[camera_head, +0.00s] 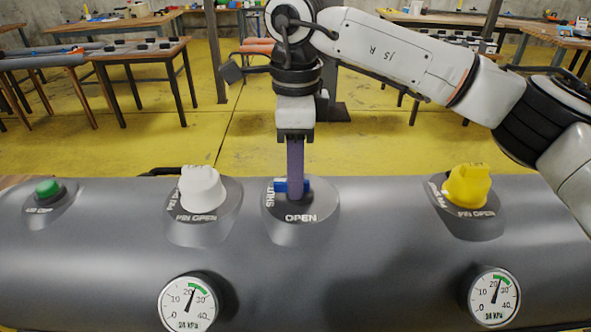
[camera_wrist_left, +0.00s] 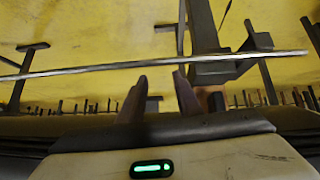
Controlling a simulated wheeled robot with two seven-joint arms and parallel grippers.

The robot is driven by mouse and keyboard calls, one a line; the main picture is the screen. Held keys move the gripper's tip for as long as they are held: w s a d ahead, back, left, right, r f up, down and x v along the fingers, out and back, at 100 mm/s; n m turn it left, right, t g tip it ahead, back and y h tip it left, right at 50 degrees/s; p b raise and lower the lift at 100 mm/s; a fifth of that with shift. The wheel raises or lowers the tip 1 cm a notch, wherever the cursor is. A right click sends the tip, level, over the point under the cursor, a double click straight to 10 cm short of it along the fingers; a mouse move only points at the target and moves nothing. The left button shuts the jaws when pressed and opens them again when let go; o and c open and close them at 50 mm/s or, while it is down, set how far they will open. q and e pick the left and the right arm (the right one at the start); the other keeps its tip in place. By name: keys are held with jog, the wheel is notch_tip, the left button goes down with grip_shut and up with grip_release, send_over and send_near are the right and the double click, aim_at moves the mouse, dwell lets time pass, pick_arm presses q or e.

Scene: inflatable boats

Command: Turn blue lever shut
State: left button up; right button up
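The blue lever (camera_head: 280,186) sits on a round dark base (camera_head: 318,222) on top of the grey tube, in the head view. The base reads SHUT at its left and OPEN at its front. The visible blue part shows mostly left of my right gripper's fingers, toward SHUT. My right gripper (camera_head: 295,180) points straight down, with its fingers at the lever and covering part of it. The fingers line up as one column, so their gap and any grip are hidden. My left gripper (camera_wrist_left: 159,78) shows only in the left wrist view, its fingers apart with nothing between them.
A white knob (camera_head: 202,188) stands left of the lever, a yellow knob (camera_head: 468,185) right, and a green button (camera_head: 47,187) far left. Two gauges (camera_head: 188,303) (camera_head: 495,297) face me on the tube's front. Tables stand behind on the yellow floor (camera_head: 130,145).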

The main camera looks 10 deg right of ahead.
notch_tip(320, 180, up, 10)
jog(key=shift+r, duration=0.15)
dwell(0.3)
